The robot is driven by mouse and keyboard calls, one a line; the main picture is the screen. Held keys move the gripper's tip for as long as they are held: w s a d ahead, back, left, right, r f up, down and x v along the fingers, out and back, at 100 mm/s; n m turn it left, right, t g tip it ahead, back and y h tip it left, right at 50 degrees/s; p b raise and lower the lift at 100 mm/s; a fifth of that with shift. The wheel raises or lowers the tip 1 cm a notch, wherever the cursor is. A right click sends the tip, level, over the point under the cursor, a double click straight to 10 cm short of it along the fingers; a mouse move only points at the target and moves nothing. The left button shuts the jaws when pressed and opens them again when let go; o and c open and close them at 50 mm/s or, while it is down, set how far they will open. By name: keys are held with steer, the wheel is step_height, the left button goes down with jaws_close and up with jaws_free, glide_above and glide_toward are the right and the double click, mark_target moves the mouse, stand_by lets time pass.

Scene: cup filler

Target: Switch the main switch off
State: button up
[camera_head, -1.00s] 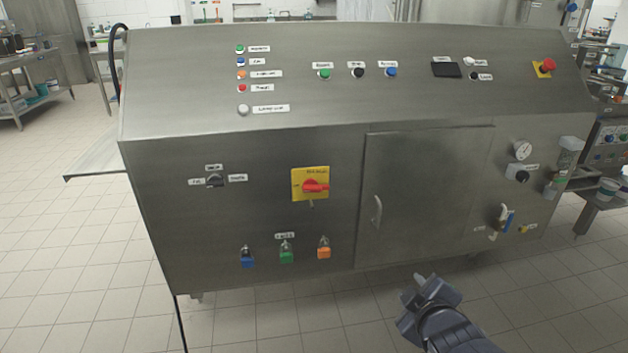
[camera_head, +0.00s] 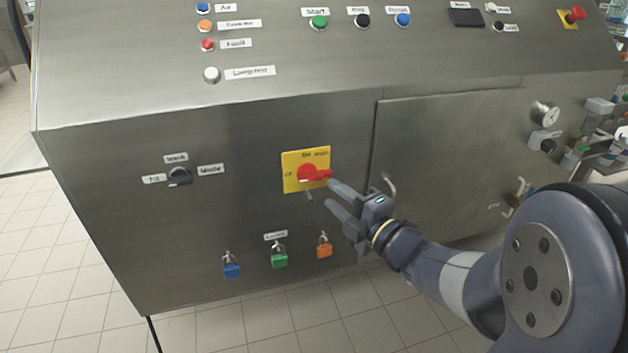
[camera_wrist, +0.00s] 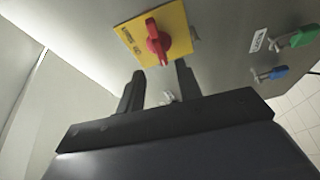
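The main switch is a red rotary handle (camera_head: 312,174) on a yellow plate (camera_head: 291,184) on the machine's steel front. The handle lies roughly level, its grip pointing right. In the wrist view the red handle (camera_wrist: 157,42) and yellow plate (camera_wrist: 128,38) are just beyond the fingertips. My gripper (camera_head: 337,194) is open, its two fingers apart, just right of and slightly below the handle. In the wrist view nothing shows between the fingers (camera_wrist: 160,78) except a small metal part beyond them. Whether a fingertip touches the handle I cannot tell.
A black mode selector (camera_head: 179,176) is to the left. A cabinet door (camera_head: 445,150) with a handle (camera_head: 389,187) is close on the right of my gripper.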

mark_target(313, 180)
steer(key=x, duration=0.7)
steer(key=shift+w, duration=0.1)
steer(key=shift+c, duration=0.4)
jaws_close()
